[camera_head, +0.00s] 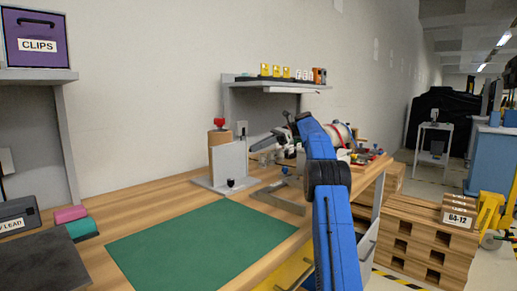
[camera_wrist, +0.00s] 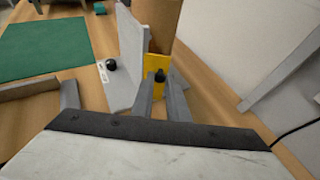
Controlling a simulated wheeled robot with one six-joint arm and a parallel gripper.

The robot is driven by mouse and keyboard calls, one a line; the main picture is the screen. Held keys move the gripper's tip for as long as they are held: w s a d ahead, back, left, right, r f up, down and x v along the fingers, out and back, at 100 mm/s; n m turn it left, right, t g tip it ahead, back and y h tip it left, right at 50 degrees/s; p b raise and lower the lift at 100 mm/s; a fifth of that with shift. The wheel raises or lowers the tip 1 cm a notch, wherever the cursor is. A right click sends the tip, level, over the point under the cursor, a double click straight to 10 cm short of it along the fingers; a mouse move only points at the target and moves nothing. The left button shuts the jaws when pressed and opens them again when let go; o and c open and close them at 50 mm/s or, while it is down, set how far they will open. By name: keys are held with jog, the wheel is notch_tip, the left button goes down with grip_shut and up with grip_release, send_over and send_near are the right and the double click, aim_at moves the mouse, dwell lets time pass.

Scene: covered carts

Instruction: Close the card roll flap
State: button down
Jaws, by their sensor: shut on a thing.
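The card roll (camera_head: 220,137) is a brown cylinder standing behind a grey upright panel (camera_head: 229,163) on the bench, with a red knob above it. In the wrist view, the brown roll (camera_wrist: 158,18) stands beside the grey panel (camera_wrist: 130,40). A yellow flap (camera_wrist: 155,66) with a black knob (camera_wrist: 160,76) is at the roll's near side. My gripper (camera_wrist: 161,84) has its two grey fingers shut on this black knob. In the head view, my gripper (camera_head: 257,146) is just right of the panel; the yellow flap is hidden there.
A second black knob (camera_wrist: 111,64) stands on the holder's grey base. A grey angled bracket (camera_head: 280,198) lies on the bench in front. The green mat (camera_head: 200,245) is clear. A wall shelf (camera_head: 275,84) with small items hangs behind my arm.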

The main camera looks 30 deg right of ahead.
jog(key=shift+a, duration=0.1)
dwell(0.3)
jog(key=c, duration=1.7)
grip_release()
